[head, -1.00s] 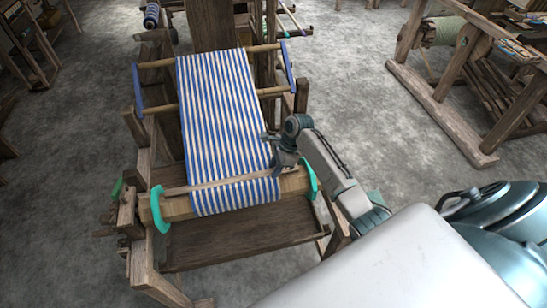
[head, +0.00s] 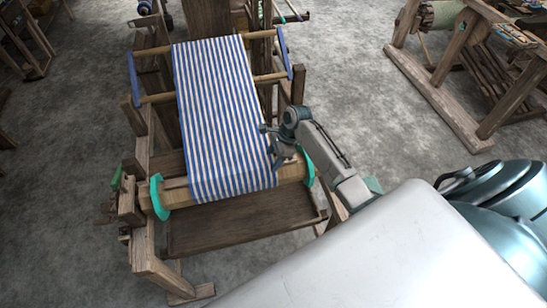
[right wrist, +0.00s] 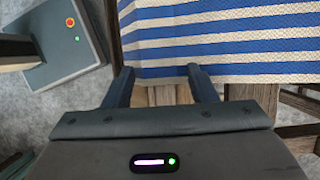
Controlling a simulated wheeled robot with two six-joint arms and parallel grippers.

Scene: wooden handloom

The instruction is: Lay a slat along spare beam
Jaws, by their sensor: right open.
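A pale wooden beam (head: 180,197) with teal end pieces lies across the front of the loom. Blue-and-white striped cloth (head: 222,120) runs down over its middle. A narrow wooden strip, perhaps the slat (head: 176,183), shows along the beam left of the cloth; I cannot tell whether it continues under the cloth. My right gripper (head: 278,158) is at the beam's right end, by the cloth's edge. In the right wrist view its fingers (right wrist: 161,84) are open and apart, with bare wood (right wrist: 160,95) between them and the cloth beyond. My left gripper is not in view.
Blue side bars (head: 284,53) and cross rods (head: 155,97) hold the cloth further back. A dark wooden board (head: 235,232) lies below the beam. Another wooden frame (head: 455,110) stands at the right, with open grey floor between.

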